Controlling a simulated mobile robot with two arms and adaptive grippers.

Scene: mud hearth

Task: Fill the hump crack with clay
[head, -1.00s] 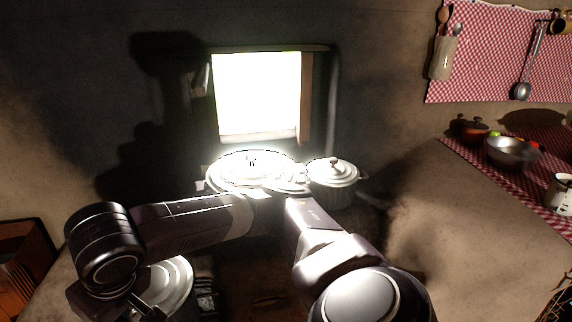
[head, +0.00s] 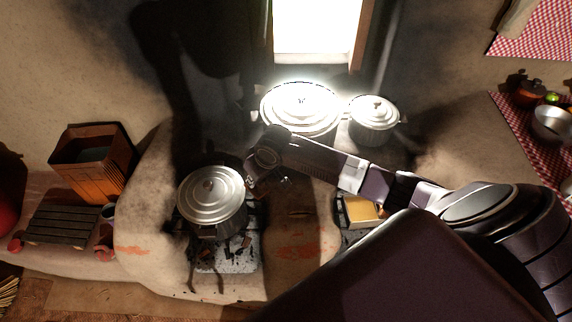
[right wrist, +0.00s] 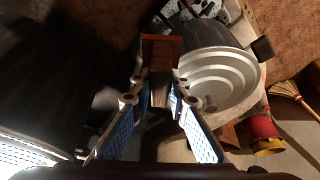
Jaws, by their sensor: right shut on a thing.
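The mud hearth's pale hump (head: 150,205) is at left centre in the head view. Thin dark crack-like marks run down its front below the lidded pot (head: 212,198); I cannot tell which is the hump crack. Reddish patches (head: 300,252) show on the mud. In the right wrist view my right gripper (right wrist: 160,92) is shut on a brown, wooden-looking piece (right wrist: 160,60), with blue pads on either side. I cannot identify it as a tool or clay. In the head view the right arm reaches left beside the lidded pot, its gripper mostly hidden. My left gripper is out of view.
A large pot (head: 300,105) and a smaller pot (head: 373,115) stand at the back under the bright window. A wooden box (head: 90,165) and dark slatted board (head: 62,223) are at left. The wrist view shows a red-yellow tin (right wrist: 263,132) and broom (right wrist: 288,90).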

